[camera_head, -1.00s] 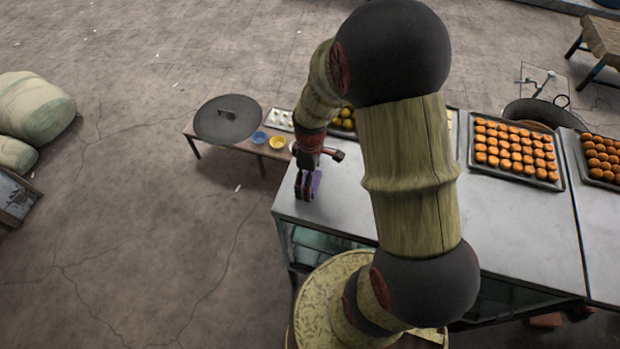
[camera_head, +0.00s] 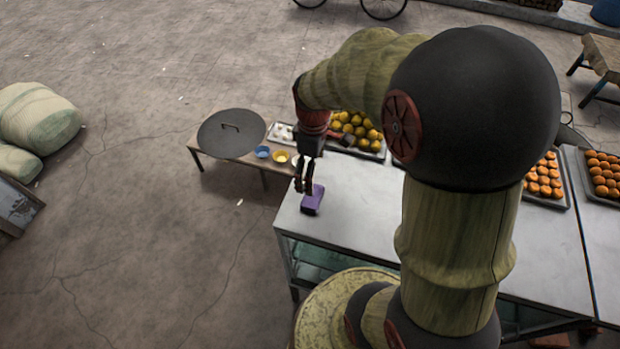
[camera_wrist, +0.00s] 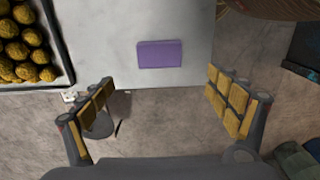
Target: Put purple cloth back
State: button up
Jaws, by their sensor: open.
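The purple cloth (camera_head: 312,199) is a small folded block lying on the left end of the metal table (camera_head: 345,212). In the wrist view the cloth (camera_wrist: 160,54) lies flat near the table's edge, beyond and between my fingertips. My gripper (camera_head: 304,186) is open and empty, just above and behind the cloth in the head view, apart from it. In the wrist view my gripper (camera_wrist: 160,85) shows its two fingers spread wide with nothing between them.
A tray of yellow round pieces (camera_head: 356,130) stands behind on the table. A low bench holds a dark lid (camera_head: 231,134), a blue bowl (camera_head: 263,152) and a yellow bowl (camera_head: 280,156). Trays of orange pieces (camera_head: 603,172) are at right. The table around the cloth is clear.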

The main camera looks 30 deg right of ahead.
jog(key=s+a+r+m+t, duration=0.2)
jog(key=s+a+r, duration=0.4)
jog(key=r, duration=0.3)
jog(key=s+a+r+m+t, duration=0.3)
jog(key=s+a+r+m, duration=0.2)
jog(key=r, duration=0.4)
jog(key=shift+s+a+t, duration=0.3)
jog(key=shift+s+a, duration=0.1)
jog(key=shift+s, duration=0.25)
jog(key=shift+f, duration=0.1)
notch_tip(320, 180, down, 22)
jog(key=b, duration=2.2)
